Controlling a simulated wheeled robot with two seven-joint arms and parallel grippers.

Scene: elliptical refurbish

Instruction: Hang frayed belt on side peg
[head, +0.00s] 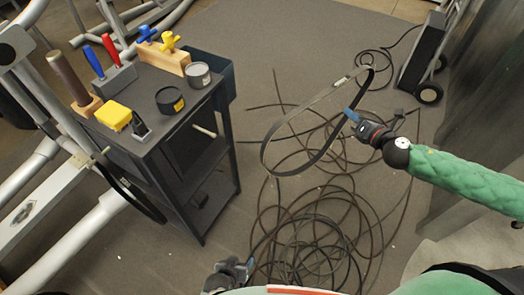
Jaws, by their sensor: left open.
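The frayed belt (265,157) is a thin dark loop hanging in the air right of the tool cart. My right gripper (352,115) is shut on the right side of the loop, with its blue fingertips at the band. Fraying is too small to make out. The side peg (205,131) is a short pale rod sticking out from the right side of the dark cart (215,165). The belt is apart from the peg, to its right. My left gripper (237,268) is open and empty at the bottom, below the cart.
Tangled dark cables (310,235) cover the floor below the belt. On the cart top stand a yellow block (113,115), round tins (170,100) and colored-handled tools. A grey exercise machine (50,195) with a dark strap is at left. A wheeled black case (422,55) stands upper right.

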